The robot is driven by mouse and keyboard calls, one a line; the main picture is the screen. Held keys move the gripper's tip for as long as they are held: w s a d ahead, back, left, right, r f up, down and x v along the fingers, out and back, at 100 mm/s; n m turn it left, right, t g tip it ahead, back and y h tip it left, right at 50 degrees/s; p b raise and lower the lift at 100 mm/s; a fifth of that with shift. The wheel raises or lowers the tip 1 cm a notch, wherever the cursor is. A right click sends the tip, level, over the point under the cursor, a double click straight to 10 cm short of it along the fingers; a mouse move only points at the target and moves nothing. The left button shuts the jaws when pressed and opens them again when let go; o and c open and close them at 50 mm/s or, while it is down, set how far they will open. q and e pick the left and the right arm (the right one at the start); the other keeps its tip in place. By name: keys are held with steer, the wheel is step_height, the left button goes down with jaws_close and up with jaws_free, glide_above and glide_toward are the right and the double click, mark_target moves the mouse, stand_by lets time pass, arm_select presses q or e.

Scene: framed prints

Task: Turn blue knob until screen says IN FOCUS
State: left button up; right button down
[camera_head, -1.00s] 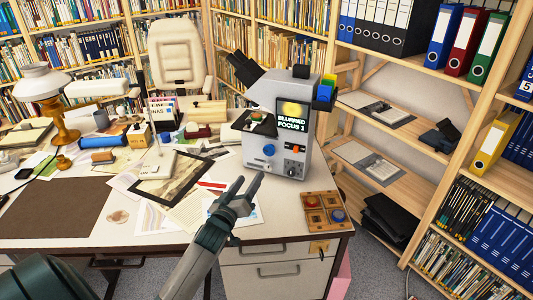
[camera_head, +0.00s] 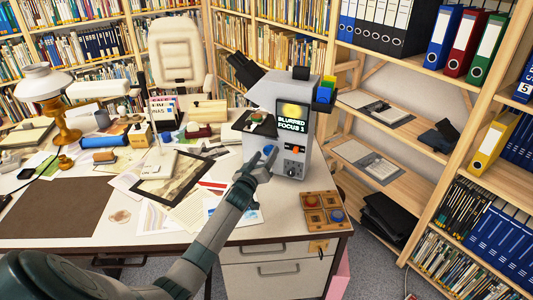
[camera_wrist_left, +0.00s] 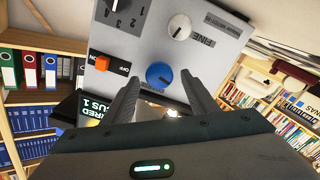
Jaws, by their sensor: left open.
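The grey microscope-like machine (camera_head: 302,135) stands at the right end of the desk. Its screen (camera_head: 293,119) reads BLURRED FOCUS 1. The blue knob (camera_head: 268,149) is on its front, partly covered by my gripper in the head view; it shows clearly in the left wrist view (camera_wrist_left: 159,75) with a white mark. My left gripper (camera_head: 261,161) is open in front of the knob. In the left wrist view its two fingers (camera_wrist_left: 160,92) lie either side of the knob's lower part, with no clear contact. My right gripper is not in view.
An orange switch (camera_wrist_left: 98,62) and a white knob marked FINE (camera_wrist_left: 179,27) are close to the blue knob. A wooden tray (camera_head: 324,212) with coloured round pieces sits at the desk's front right. Papers and a framed print (camera_head: 184,178) lie to the left.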

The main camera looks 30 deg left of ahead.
arm_select(q)
steer(key=shift+w+a, duration=0.15)
steer(key=shift+w, duration=0.55)
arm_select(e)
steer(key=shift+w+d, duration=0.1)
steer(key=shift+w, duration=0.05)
arm_select(q)
steer(key=c, duration=1)
steer(key=shift+m, duration=0.3)
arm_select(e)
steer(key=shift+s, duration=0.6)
